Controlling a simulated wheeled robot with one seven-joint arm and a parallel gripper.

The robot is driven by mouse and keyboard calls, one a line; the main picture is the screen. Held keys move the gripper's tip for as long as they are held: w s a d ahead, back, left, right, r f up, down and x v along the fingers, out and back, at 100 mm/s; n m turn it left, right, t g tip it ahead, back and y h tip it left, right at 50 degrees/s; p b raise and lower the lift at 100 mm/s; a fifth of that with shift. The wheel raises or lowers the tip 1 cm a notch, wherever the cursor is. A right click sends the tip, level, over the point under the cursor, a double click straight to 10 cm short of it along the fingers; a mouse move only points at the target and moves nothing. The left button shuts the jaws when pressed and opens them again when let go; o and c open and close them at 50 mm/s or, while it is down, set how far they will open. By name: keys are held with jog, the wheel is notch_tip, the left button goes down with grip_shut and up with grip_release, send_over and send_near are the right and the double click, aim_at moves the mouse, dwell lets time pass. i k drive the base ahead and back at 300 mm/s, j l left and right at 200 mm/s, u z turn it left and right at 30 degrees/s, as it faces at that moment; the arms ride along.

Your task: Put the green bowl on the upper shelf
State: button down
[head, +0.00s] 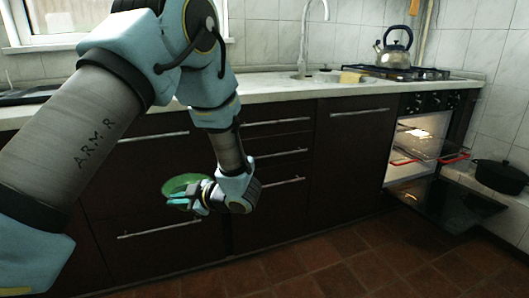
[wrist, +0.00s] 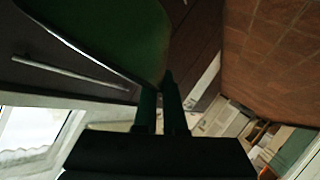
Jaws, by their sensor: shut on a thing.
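The green bowl (head: 180,184) is in front of the dark lower cabinets in the head view, held in the air by its edge. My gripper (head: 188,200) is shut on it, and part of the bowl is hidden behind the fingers. In the wrist view the bowl (wrist: 110,35) fills the upper left, its rim running down to the fingertips of my gripper (wrist: 160,98). The bowl appears tilted there. I cannot make out an upper shelf for certain in either view.
The oven (head: 418,140) at the right is lit, with its door (head: 445,205) lowered and a red-handled rack inside. A black pot (head: 500,176) stands at the far right. A kettle (head: 394,50) stands on the hob. The tiled floor (head: 330,265) is clear.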

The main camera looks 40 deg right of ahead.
aim_at(423, 147)
jog(key=i+l+z, duration=0.2)
jog(key=l, duration=0.25)
jog(key=l+z, duration=0.2)
jog(key=l, duration=0.25)
jog(key=i+l+z, duration=0.2)
jog(key=l, duration=0.25)
jog(key=i+l+z, duration=0.15)
jog(key=l, duration=0.25)
jog(key=i+l+z, duration=0.2)
jog(key=l, duration=0.2)
jog(key=i+l+z, duration=0.2)
jog(key=l, duration=0.15)
jog(key=i+l+z, duration=0.15)
jog(key=l, duration=0.3)
jog(key=i+l+z, duration=0.2)
jog(key=l, duration=0.25)
jog(key=i+l+z, duration=0.15)
jog(key=i+l, duration=0.15)
jog(key=l, duration=0.15)
